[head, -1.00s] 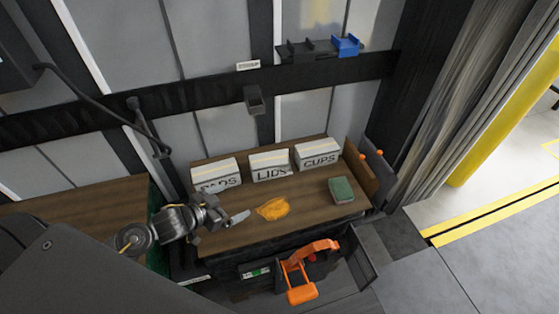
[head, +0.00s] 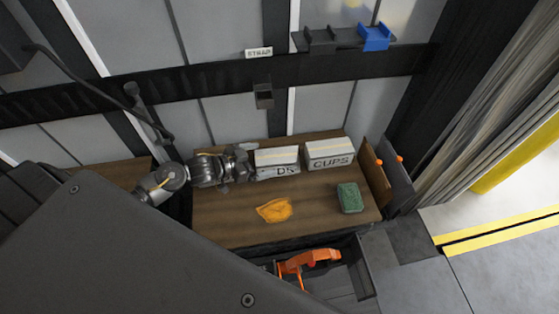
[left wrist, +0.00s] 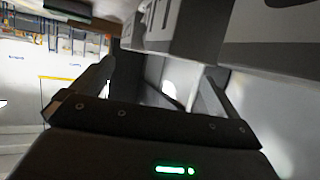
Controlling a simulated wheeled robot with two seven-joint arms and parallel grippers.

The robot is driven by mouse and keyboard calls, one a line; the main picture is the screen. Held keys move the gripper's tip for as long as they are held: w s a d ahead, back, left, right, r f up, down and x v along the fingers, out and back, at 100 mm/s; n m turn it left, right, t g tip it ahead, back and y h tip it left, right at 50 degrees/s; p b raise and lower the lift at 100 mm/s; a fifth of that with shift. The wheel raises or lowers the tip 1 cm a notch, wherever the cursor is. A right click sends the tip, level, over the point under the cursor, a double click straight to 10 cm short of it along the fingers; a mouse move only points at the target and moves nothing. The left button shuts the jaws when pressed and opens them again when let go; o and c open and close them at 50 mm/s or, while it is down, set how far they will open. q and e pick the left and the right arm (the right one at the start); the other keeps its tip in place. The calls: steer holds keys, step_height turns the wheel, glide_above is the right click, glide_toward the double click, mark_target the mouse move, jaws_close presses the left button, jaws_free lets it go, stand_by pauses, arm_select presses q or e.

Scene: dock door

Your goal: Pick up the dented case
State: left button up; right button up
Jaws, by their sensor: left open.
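Two pale cases with light lids show at the back of the wooden bench: one lettered LIDS, partly covered (head: 277,161), and one lettered CUPS (head: 330,153). A third case, lettered PADS in the earlier view, is hidden behind my left arm. I cannot tell which case is dented. My left gripper (head: 246,161) is open at the left end of the LIDS case. In the left wrist view its two fingers (left wrist: 160,88) are spread, with a grey lettered case (left wrist: 185,28) close ahead and above; contact is unclear. My right gripper is not in view.
An orange cloth (head: 274,209) and a green sponge-like block (head: 349,198) lie on the bench (head: 225,222). Orange-handled equipment (head: 308,262) sits in a dark bin below the front edge. Upright panels (head: 375,172) stand at the bench's right end.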

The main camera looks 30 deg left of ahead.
mark_target(277, 156)
arm_select(q)
steer(key=shift+w+d+f, duration=0.1)
steer(key=shift+w+d, duration=0.05)
steer(key=shift+w, duration=0.1)
steer(key=x, duration=0.2)
steer(key=p+x, duration=0.1)
steer(key=x, duration=0.2)
steer(key=shift+a, duration=0.25)
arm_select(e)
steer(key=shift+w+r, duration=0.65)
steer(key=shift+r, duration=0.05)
arm_select(q)
steer(key=shift+c, duration=0.3)
steer(key=c, duration=0.5)
steer(key=shift+f, duration=0.1)
steer(key=c, duration=1.1)
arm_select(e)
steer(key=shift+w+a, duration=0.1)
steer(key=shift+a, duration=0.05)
